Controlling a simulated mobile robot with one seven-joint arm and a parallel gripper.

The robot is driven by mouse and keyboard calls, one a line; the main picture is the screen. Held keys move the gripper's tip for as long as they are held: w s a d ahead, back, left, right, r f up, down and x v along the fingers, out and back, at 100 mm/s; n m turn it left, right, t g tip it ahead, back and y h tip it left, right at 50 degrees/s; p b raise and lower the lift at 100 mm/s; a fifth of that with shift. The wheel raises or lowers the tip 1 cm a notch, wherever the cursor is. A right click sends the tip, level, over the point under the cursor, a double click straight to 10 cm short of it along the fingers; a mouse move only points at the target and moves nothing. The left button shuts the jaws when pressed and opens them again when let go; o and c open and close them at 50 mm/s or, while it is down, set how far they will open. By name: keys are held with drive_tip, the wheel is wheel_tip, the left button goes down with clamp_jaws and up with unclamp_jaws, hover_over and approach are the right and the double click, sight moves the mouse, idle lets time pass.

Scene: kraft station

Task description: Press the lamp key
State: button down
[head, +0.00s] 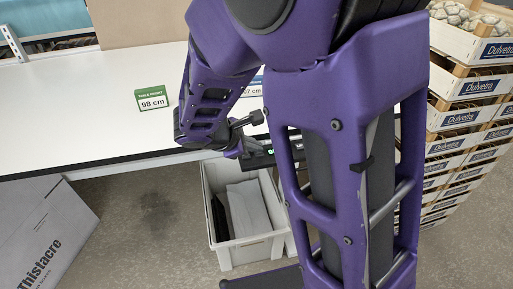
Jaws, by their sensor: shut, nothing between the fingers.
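A dark control panel (269,152) with a small green light sits at the front edge of the white table, partly hidden behind my purple arm. No separate lamp key can be made out on it; it is too small or covered. My gripper (241,148) is at the table's front edge, just left of the panel. It looks shut and empty. Whether its tips touch the panel cannot be told from this view.
A grey crate (247,252) stands below the panel. A cardboard box (40,235) is lower left. Stacked wooden crates (470,88) stand right.

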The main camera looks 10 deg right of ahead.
sight(255, 154)
idle(0.3)
drive_tip(key=shift+r+p, duration=0.55)
drive_tip(key=shift+r, duration=0.25)
wheel_tip(255, 154, up, 6)
drive_tip(key=p, duration=0.4)
drive_tip(key=shift+p, duration=0.35)
